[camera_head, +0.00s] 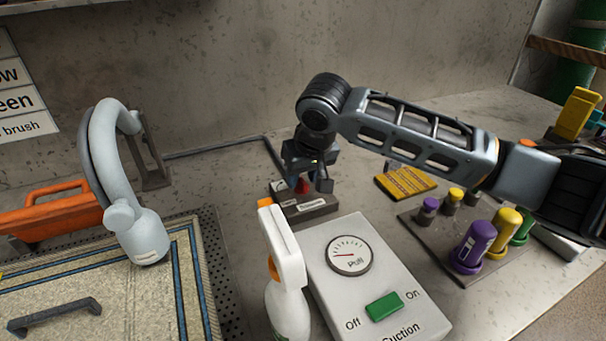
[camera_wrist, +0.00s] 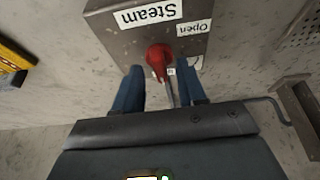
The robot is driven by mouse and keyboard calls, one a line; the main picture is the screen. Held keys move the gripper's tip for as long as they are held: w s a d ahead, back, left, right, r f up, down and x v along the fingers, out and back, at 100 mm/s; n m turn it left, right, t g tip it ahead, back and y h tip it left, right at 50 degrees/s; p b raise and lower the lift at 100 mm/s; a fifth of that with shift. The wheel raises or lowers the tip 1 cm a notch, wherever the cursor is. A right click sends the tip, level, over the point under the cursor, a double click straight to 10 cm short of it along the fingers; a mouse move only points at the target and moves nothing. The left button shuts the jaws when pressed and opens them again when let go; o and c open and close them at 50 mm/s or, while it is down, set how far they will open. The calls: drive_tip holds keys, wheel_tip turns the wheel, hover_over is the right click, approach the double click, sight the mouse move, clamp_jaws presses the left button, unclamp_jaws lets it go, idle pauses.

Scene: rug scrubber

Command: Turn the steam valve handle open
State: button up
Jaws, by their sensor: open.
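The steam valve is a grey box (camera_head: 318,211) on the counter. It also shows in the wrist view (camera_wrist: 125,42), with an upside-down "Steam" label (camera_wrist: 148,13) and an "Open" label (camera_wrist: 193,28). The red part shows between the fingers in the head view (camera_head: 302,186). My gripper (camera_head: 306,182) is open above the box. In the wrist view, its blue fingers (camera_wrist: 162,88) stand on either side of the lever, with gaps. I cannot tell whether either finger touches it.
A white spray bottle (camera_head: 287,265) with an orange nozzle and a suction box (camera_head: 350,285) with a green switch stand in front of the valve. A grey hose nozzle (camera_head: 125,190) is left. Purple and yellow knobs (camera_head: 475,243) and a yellow block (camera_head: 406,182) are right.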

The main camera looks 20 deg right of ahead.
drive_tip(key=shift+w+f, duration=0.1)
drive_tip(key=shift+f, duration=0.05)
drive_tip(key=shift+c, duration=0.2)
clamp_jaws()
